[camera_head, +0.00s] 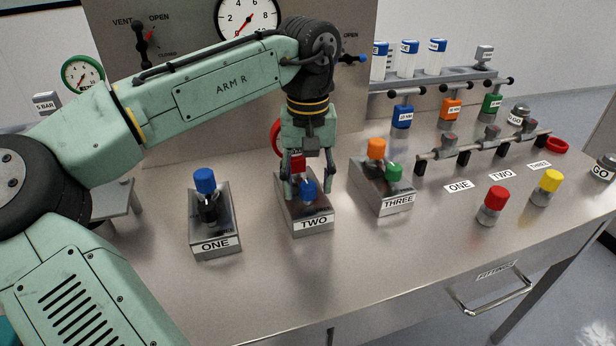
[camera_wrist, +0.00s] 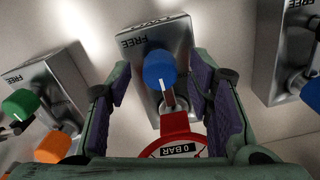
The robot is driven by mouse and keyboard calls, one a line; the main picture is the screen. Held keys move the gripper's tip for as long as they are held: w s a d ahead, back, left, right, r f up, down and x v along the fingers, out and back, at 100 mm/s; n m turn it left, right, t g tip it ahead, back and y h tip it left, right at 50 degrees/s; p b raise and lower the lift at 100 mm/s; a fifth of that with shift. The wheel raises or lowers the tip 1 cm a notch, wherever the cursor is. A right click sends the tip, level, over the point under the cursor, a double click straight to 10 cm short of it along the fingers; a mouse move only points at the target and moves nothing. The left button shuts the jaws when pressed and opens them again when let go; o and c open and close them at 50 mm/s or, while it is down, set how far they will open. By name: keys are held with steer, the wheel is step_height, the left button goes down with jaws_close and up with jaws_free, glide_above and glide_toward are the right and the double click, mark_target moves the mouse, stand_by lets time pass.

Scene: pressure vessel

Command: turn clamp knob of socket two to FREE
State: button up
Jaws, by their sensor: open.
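Socket two (camera_head: 312,224) is a metal block on the bench. Its blue clamp knob (camera_head: 308,189) also shows in the wrist view (camera_wrist: 158,68), where its white mark points down the picture, towards a red gauge (camera_wrist: 178,122) reading 0 BAR. A FREE label (camera_wrist: 132,42) shows upside down on the block, to the upper left of the knob and away from the mark. My gripper (camera_head: 311,186) points down over socket two, open. In the wrist view its fingers (camera_wrist: 159,84) stand either side of the knob, with gaps visible.
Socket one (camera_head: 215,245) with a blue top stands to the left, socket three (camera_head: 397,205) with orange and green tops to the right. Red (camera_head: 494,200) and yellow (camera_head: 548,184) capped pieces stand further right. The front bench is clear.

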steer(key=shift+c, duration=0.4)
jaws_close()
